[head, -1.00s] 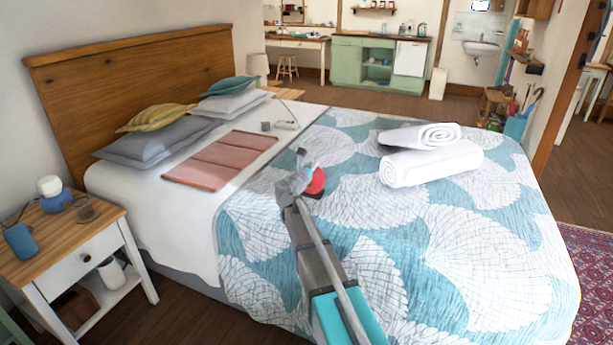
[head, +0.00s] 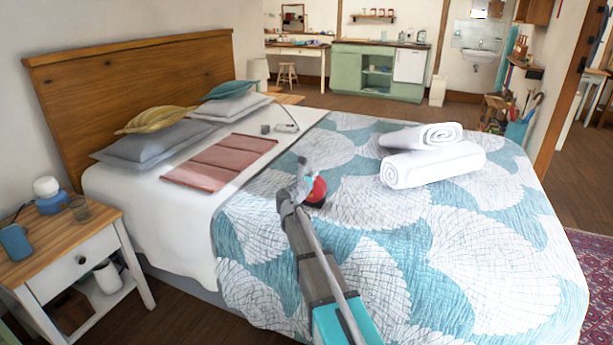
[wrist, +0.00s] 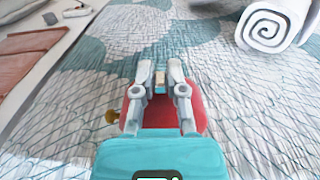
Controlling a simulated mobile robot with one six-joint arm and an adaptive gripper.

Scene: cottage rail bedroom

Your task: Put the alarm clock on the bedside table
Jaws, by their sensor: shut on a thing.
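The red alarm clock (head: 317,190) is at the end of my arm, over the patterned bedspread. In the wrist view the red clock (wrist: 198,112) shows behind and below the fingers, with a small brass-coloured part at its left. My gripper (wrist: 160,82) is shut on the clock; in the head view my gripper (head: 305,175) partly hides it. I cannot tell whether the clock touches the bed. The bedside table (head: 72,240), with a wooden top and white drawer, stands at the lower left beside the bed.
On the bedside table are a blue-and-white lamp (head: 47,192), a glass (head: 79,210) and a blue object (head: 15,242). Its top is bare towards the front. Rolled white towels (head: 432,165) and a folded pink blanket (head: 218,162) lie on the bed (head: 470,235).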

